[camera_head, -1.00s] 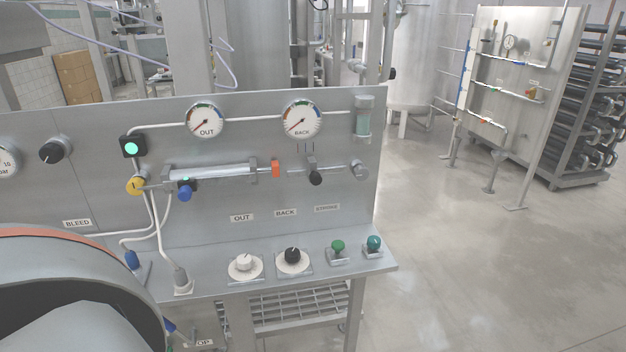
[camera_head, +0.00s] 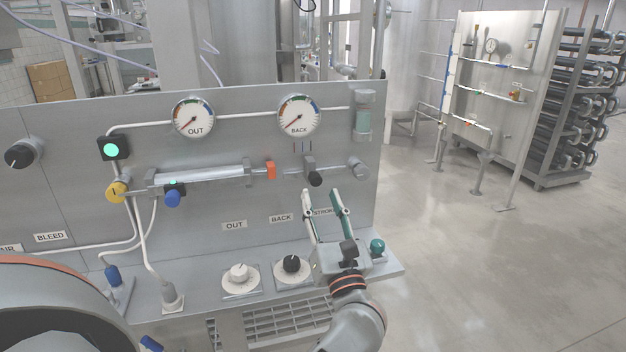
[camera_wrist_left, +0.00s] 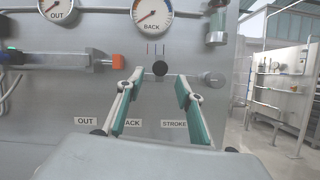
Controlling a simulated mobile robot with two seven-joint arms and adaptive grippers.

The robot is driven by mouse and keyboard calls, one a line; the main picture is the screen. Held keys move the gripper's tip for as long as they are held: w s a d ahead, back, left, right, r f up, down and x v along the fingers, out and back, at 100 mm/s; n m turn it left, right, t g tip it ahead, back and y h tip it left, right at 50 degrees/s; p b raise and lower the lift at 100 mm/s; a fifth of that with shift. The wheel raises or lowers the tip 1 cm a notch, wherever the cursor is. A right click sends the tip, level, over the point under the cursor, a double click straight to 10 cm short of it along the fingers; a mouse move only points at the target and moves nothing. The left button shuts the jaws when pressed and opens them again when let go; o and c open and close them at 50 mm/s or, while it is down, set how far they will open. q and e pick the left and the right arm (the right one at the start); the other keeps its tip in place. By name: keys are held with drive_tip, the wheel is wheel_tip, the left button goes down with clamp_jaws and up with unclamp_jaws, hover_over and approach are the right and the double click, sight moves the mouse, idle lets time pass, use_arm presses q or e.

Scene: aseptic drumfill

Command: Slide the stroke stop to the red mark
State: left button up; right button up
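The stroke stop is a grey block with a black knob (camera_head: 315,179) on the rod right of the cylinder. Three short thin mark lines (camera_head: 302,147) stand on the panel above it; their colours are too small to tell surely. My left gripper (camera_head: 320,192) is open and empty, fingers pointing up toward the panel just below the knob. In the left wrist view the knob (camera_wrist_left: 160,68) shows between and beyond the two fingertips (camera_wrist_left: 160,77), apart from them. The marks (camera_wrist_left: 155,49) show just above it. My right gripper is not in view.
The cylinder (camera_head: 200,175) with an orange rod end (camera_head: 270,170) lies left of the stop. The BACK gauge (camera_head: 298,116) is above. Knobs (camera_head: 291,266) and a green button (camera_head: 377,246) sit on the ledge below. Open floor lies to the right.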

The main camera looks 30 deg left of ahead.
sight(317, 184)
use_arm(q)
drive_tip(key=p+x, duration=0.1)
drive_tip(key=x, duration=0.4)
drive_tip(key=shift+a+r, duration=0.1)
drive_tip(key=shift+r, duration=0.05)
drive_tip(key=shift+w+a+r, duration=0.2)
drive_tip(key=shift+w+a, duration=0.3)
